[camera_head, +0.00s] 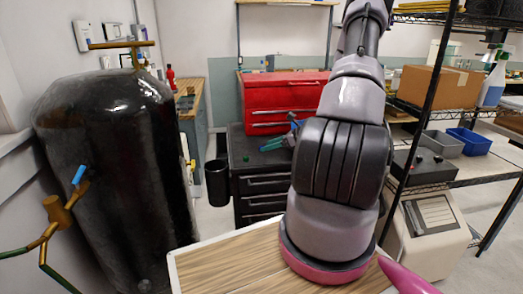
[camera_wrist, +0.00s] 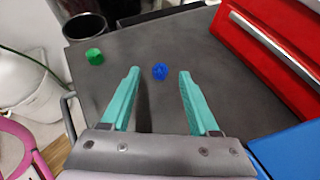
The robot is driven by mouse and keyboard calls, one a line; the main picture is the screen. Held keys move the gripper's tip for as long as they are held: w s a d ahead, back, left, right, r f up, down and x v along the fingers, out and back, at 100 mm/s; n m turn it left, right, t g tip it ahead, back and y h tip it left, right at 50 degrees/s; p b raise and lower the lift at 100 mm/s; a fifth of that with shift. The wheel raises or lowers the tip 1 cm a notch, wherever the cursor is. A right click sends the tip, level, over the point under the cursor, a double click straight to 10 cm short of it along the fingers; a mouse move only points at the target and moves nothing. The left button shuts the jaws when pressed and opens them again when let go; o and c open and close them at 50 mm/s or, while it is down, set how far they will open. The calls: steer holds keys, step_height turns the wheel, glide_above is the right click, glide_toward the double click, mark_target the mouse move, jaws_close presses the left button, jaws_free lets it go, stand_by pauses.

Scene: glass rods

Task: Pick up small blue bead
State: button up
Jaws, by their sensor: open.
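The small blue bead (camera_wrist: 160,71) lies on the dark grey top of the black drawer cabinet (camera_head: 265,184). In the wrist view it shows between and slightly ahead of my two teal fingertips. My gripper (camera_wrist: 158,75) is open, with nothing between its fingers; its height above the top is hard to tell. In the head view my gripper (camera_head: 277,143) is small, partly behind my arm, over the cabinet top. I cannot make out the blue bead there.
A green bead (camera_wrist: 94,56) lies left of the blue one; it also shows in the head view (camera_head: 246,157). A red tool chest (camera_head: 285,95) stands at the back of the cabinet top. A black bin (camera_head: 217,183) stands left of the cabinet.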

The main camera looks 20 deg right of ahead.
steer(key=shift+x, duration=0.95)
jaws_close()
steer(key=shift+r, duration=0.1)
